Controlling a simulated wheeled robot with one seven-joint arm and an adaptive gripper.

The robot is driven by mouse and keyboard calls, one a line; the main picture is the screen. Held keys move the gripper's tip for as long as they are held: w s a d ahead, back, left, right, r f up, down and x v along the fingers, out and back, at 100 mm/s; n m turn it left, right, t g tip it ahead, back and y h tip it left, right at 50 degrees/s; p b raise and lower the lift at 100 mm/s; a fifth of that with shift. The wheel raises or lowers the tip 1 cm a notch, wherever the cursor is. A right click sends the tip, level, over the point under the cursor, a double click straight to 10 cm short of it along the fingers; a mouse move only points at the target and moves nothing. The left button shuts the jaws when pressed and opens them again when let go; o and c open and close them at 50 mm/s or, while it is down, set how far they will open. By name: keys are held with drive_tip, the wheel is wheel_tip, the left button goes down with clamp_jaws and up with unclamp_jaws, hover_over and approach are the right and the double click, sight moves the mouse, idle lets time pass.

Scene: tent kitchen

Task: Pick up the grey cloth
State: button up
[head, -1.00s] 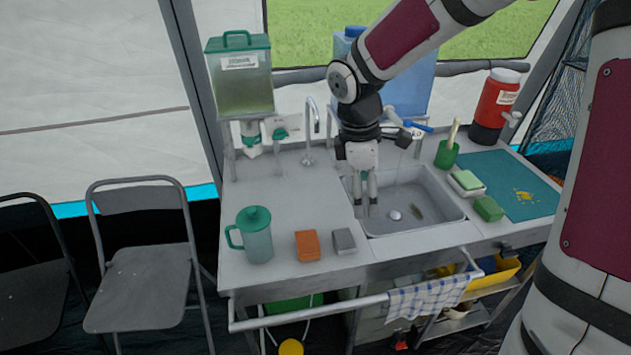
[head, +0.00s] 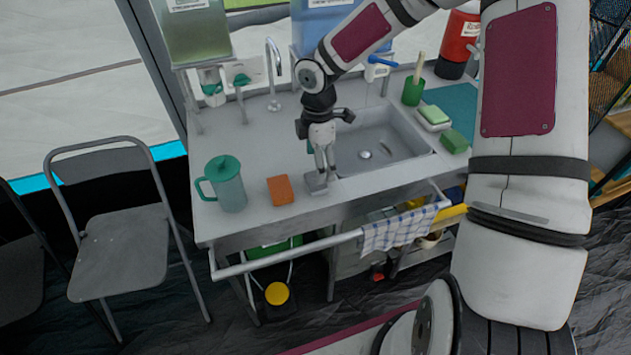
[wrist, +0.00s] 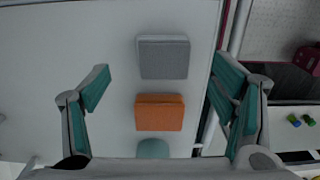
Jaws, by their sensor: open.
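The grey cloth (head: 316,182) is a small folded block lying on the counter left of the sink, partly hidden by the fingers in the head view. In the wrist view the cloth (wrist: 163,57) lies above the orange block, centred between the two fingers but beyond their tips. My gripper (head: 325,168) points down over the counter close to the cloth. In the wrist view the gripper (wrist: 160,87) has its teal-padded fingers spread wide, with nothing held. I cannot tell how high the tips are above the cloth.
An orange sponge-like block (head: 280,190) lies just left of the cloth, and a teal jug (head: 226,184) stands further left. The sink (head: 385,150) is to the right. A rail with a checked towel (head: 400,229) runs along the counter's front.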

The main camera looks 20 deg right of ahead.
drive_tip(key=shift+s+a+f, duration=0.1)
drive_tip(key=shift+a+f, duration=0.05)
drive_tip(key=shift+f, duration=1.3)
drive_tip(key=shift+a+f, duration=0.1)
drive_tip(key=shift+f, duration=1.35)
drive_tip(key=c, duration=1.1)
drive_tip(key=shift+r, duration=0.15)
drive_tip(key=shift+r, duration=0.6)
wheel_tip(320, 180, up, 2)
drive_tip(key=shift+r, duration=0.2)
drive_tip(key=s, duration=1)
drive_tip(key=s+r, duration=0.1)
drive_tip(key=s, duration=0.5)
drive_tip(key=shift+r, duration=0.1)
